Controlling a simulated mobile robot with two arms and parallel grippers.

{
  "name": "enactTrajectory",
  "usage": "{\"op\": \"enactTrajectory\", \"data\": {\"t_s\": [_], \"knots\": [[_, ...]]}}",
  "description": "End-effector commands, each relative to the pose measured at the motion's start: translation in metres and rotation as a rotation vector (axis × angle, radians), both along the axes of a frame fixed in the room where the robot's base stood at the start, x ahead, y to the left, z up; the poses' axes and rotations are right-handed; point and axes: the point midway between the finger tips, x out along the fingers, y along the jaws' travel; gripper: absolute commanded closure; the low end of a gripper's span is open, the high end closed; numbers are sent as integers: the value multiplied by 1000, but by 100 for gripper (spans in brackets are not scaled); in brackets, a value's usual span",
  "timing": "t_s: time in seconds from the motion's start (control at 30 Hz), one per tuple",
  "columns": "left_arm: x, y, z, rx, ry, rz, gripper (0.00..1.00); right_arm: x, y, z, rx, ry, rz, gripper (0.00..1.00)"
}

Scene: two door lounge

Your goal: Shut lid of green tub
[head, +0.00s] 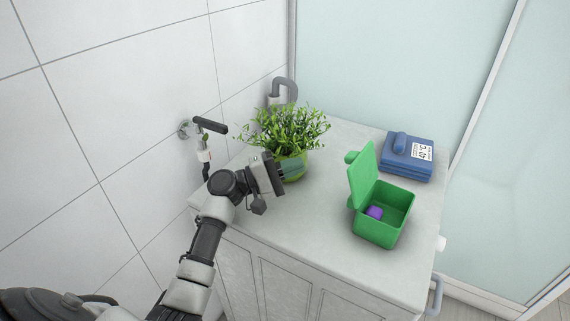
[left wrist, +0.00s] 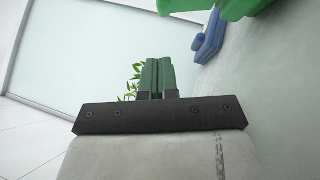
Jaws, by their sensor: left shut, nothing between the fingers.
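The green tub (head: 384,232) stands on the right part of the cabinet top. Its lid (head: 362,178) is open and stands nearly upright on the tub's left side. A small purple object (head: 375,212) lies inside the tub. My left gripper (head: 290,167) is shut and empty, in front of the potted plant and to the left of the tub, apart from the lid. In the left wrist view its two green fingers (left wrist: 158,77) are together, and part of the green tub (left wrist: 240,8) shows at the top edge. My right gripper is not in view.
A leafy plant in a green pot (head: 296,166) stands behind my left gripper. A blue box-like item with a white label (head: 408,158) lies behind the tub. The cabinet top (head: 305,225) is clear between gripper and tub. Tiled wall is at left, glass panels behind.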

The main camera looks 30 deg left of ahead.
Motion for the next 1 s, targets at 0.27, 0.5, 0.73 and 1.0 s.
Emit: {"op": "enactTrajectory", "data": {"t_s": [0.27,0.5,0.73,1.0], "knots": [[31,-46,19,1,0,-1,100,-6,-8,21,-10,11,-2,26],[26,-71,26,1,0,0,100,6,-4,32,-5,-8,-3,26],[26,-75,25,1,0,1,100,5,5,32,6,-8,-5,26],[26,-75,26,6,-1,0,100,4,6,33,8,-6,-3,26]]}}
